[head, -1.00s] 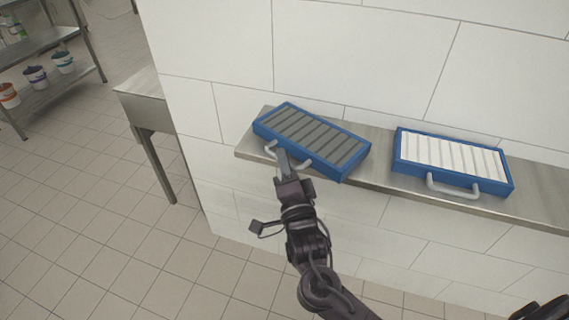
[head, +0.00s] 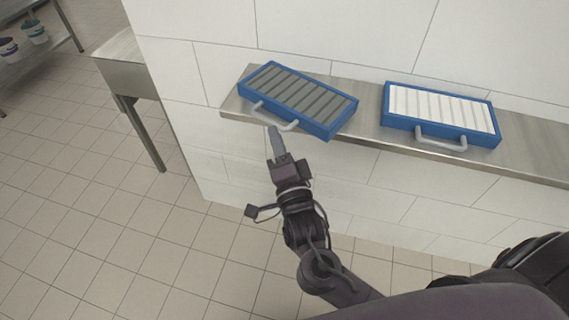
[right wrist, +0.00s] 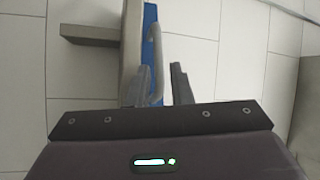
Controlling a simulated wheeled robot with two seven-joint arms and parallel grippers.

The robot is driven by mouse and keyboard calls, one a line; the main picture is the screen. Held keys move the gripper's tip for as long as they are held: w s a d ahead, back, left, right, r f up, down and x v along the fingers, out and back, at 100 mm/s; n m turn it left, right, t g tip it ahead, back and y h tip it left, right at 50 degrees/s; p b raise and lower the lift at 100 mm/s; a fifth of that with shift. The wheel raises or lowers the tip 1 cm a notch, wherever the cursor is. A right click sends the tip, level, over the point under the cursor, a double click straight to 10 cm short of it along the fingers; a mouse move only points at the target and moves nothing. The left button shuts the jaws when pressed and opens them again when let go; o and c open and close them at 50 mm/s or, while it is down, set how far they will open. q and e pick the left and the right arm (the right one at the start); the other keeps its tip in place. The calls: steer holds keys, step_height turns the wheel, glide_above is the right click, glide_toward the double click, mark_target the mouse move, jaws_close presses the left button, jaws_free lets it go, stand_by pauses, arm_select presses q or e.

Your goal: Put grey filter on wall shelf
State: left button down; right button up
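The grey filter (head: 299,98), a blue-framed panel with grey pleats, lies on the metal wall shelf (head: 362,131) near its left end. It sits at an angle, and its near right corner reaches about the shelf's front edge. Its pale handle (head: 289,127) points out from the shelf. My right gripper (head: 273,133) is just below this handle. In the right wrist view the two fingers (right wrist: 162,84) are apart, with the handle (right wrist: 157,62) between or just beyond them, nearer the left finger. The gripper looks open. My left gripper is not in view.
A white filter (head: 440,112) in a blue frame lies on the shelf to the right, with a gap between the two. A tiled wall (head: 330,35) stands behind. A metal table (head: 128,65) is at left, and a rack with buckets (head: 35,32) is far left.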

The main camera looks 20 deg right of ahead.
steer(key=b+v, duration=0.1)
steer(key=v, duration=0.6)
step_height(320, 180, down, 25)
steer(key=n+g+y, duration=0.2)
steer(key=n+g, duration=0.4)
steer(key=n, duration=0.2)
steer(key=s+d+f+n+g, duration=0.2)
steer(key=s+f, duration=0.1)
steer(key=f, duration=0.5)
steer(key=s+d+f+n+g, duration=0.2)
steer(key=d+f, duration=0.1)
steer(key=f, duration=0.5)
steer(key=s+d+f+n+g, duration=0.1)
steer(key=s+f+g, duration=0.2)
steer(key=s+f, duration=0.3)
steer(key=s+d+f+n+g, duration=0.2)
steer(key=s+f, duration=0.4)
steer(key=s, duration=0.6)
steer(key=s+d+f+n+g+h, duration=0.1)
steer(key=s+f+g, duration=0.3)
steer(key=s, duration=0.5)
step_height(320, 180, down, 3)
steer(key=shift+d+r+n+g, duration=0.15)
steer(key=shift+d+n+g, duration=0.25)
steer(key=shift+n, duration=0.3)
steer(key=shift+r, duration=0.1)
